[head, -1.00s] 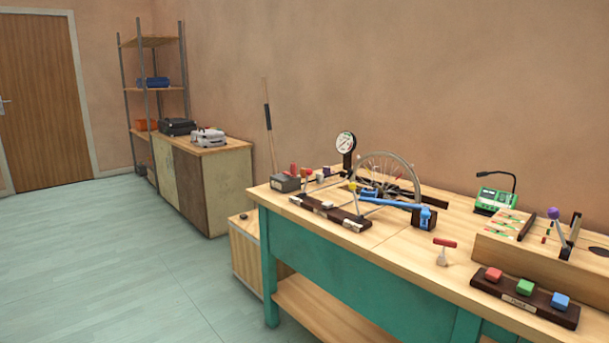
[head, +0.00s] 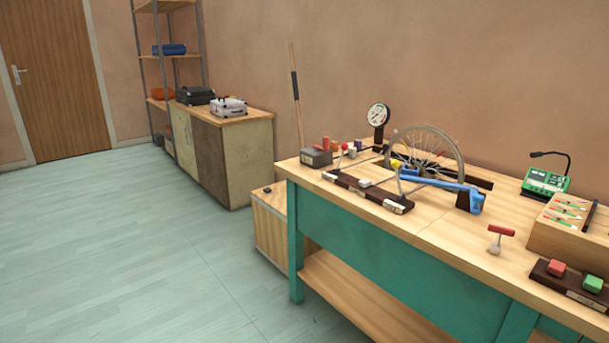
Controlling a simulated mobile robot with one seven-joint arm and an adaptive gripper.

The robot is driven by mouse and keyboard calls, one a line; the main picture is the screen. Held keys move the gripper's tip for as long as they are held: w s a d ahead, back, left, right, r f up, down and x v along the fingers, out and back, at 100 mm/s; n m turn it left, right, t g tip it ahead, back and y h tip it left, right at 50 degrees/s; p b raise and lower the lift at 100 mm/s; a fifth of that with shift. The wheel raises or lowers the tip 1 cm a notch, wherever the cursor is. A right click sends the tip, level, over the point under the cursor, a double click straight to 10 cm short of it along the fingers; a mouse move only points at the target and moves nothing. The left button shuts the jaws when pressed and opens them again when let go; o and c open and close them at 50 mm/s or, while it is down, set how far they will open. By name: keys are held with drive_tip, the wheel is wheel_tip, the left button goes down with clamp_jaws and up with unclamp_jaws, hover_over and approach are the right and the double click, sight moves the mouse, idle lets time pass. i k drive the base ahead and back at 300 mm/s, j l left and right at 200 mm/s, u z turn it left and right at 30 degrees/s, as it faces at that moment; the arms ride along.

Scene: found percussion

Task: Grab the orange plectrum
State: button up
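I cannot pick out an orange plectrum for certain in the head view. Several small coloured pieces stand around a spoked wheel (head: 428,146) on the workbench (head: 450,225), too small to tell apart. My gripper is not in view.
The bench also holds a blue clamp-like bar (head: 440,184), a gauge (head: 378,116), a green device (head: 545,181) and a wooden box (head: 566,237). A low cabinet (head: 228,160) and shelf rack (head: 168,56) stand behind. The floor (head: 120,240) at left is clear.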

sight(334, 145)
drive_tip(key=i+j+u, duration=0.45)
drive_tip(key=i+u, duration=0.45)
drive_tip(key=i+j+z, duration=0.15)
drive_tip(key=i, duration=0.3)
drive_tip(key=i+j+z, duration=0.15)
drive_tip(key=i, duration=0.3)
drive_tip(key=i+j+z, duration=0.15)
drive_tip(key=i, duration=0.3)
drive_tip(key=i+j+z, duration=0.15)
drive_tip(key=z, duration=0.3)
drive_tip(key=i+j+z, duration=0.3)
drive_tip(key=z, duration=0.2)
drive_tip(key=i+j+z, duration=0.15)
drive_tip(key=j+z, duration=0.15)
drive_tip(key=z, duration=0.15)
drive_tip(key=i+j+z, duration=0.1)
drive_tip(key=j+z, duration=0.65)
drive_tip(key=z, duration=0.2)
drive_tip(key=i+j+z, duration=0.1)
drive_tip(key=j+z, duration=0.25)
drive_tip(key=j, duration=0.2)
drive_tip(key=i, duration=0.9)
